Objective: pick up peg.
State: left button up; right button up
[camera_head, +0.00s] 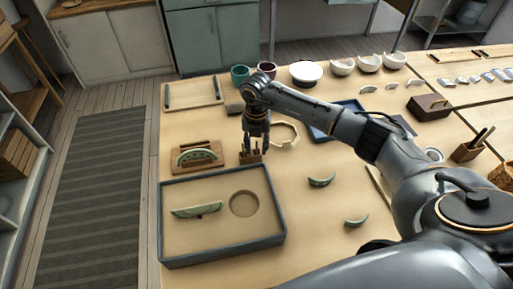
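My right gripper (256,148) points down over a small wooden block (250,157) on the table, behind the dark-rimmed tray. Thin upright pieces, which may be pegs, seem to stand in this block between or just below the fingertips. They are too small and too covered to tell apart. I cannot tell whether the fingers touch or hold a peg. My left gripper is not in view.
A dark-rimmed tray (279,238) with a green shard (197,211) lies in front. A wooden stand (216,163) holds a green piece to the left. Loose green shards (321,181) lie to the right. Cups and white bowls (306,72) line the back.

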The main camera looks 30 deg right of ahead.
grip_shut()
jog(key=shift+r, duration=0.1)
dwell(0.3)
